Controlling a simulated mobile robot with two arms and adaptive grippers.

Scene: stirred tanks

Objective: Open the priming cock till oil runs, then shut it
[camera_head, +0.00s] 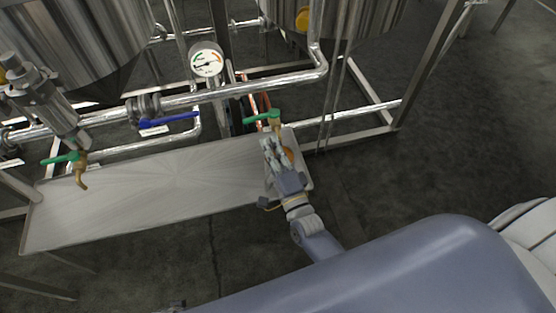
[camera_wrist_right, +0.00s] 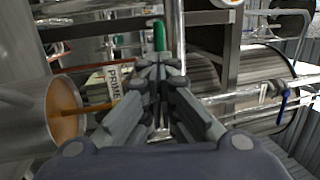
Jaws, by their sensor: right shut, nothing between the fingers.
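The priming cock, with a green lever (camera_head: 258,117) and brass body, sits above the right end of the drip tray (camera_head: 150,185). My right gripper (camera_head: 268,142) is shut and empty just below and in front of it. In the wrist view the green lever (camera_wrist_right: 159,36) shows just beyond my fingertips (camera_wrist_right: 158,65); I cannot tell whether they touch. A label reading PRIME (camera_wrist_right: 115,80) is behind the fingers. A cup (camera_wrist_right: 65,108) holds orange-brown liquid. A thin orange-brown streak (camera_wrist_right: 95,107) runs into it, looking like oil; its other end is hidden by my fingers. My left gripper is out of view.
A second green-levered cock (camera_head: 62,158) hangs over the tray's left end. A blue-handled valve (camera_head: 170,120) and a pressure gauge (camera_head: 206,60) are on the pipework behind. Steel pipes and frame legs stand close around the right gripper. The floor at right is clear.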

